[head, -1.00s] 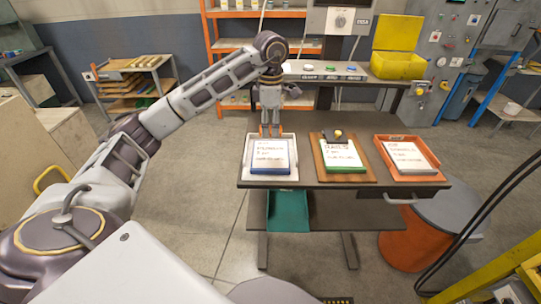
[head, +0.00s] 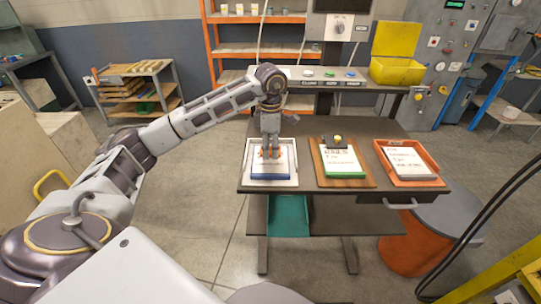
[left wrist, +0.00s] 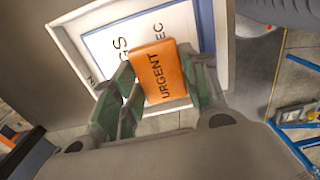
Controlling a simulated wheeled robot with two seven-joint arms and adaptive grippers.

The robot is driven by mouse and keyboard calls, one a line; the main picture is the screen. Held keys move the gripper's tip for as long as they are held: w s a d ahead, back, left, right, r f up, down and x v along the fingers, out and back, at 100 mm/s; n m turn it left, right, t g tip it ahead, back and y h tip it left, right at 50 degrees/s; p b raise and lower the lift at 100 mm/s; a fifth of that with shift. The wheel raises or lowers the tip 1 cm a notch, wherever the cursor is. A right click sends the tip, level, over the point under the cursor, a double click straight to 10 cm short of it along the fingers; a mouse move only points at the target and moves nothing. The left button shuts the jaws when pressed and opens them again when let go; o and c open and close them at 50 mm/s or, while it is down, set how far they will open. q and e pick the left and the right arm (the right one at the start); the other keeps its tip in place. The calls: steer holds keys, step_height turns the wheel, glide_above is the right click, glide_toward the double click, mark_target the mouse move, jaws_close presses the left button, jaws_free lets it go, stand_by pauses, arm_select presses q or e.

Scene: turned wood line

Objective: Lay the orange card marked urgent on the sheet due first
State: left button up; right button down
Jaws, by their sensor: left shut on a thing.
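The gripper (left wrist: 155,85) points down over the blue-edged sheet (head: 268,172) in the white tray (head: 247,181). The card covers part of that sheet's writing; whether it touches the sheet I cannot tell. A green-edged sheet (head: 344,162) headed RAILS lies on a wooden clipboard (head: 321,180) in the middle. A third sheet (head: 408,162) lies in an orange tray (head: 434,181) at the right. Its small writing is not legible. My right gripper is out of view.
All three stand on a dark table (head: 310,188). A black clip with a yellow knob (head: 338,138) sits at the top of the middle sheet. Behind stand a shelf with small buttons (head: 331,73) and a yellow open box (head: 396,70). A teal bin (head: 288,216) hangs below.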

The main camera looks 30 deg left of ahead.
mark_target(270, 150)
arm_select(q)
steer(key=shift+f, duration=1.8)
steer(key=shift+f, duration=0.1)
steer(key=o, duration=0.8)
steer(key=shift+r, duration=6.1)
steer(key=shift+s, duration=0.1)
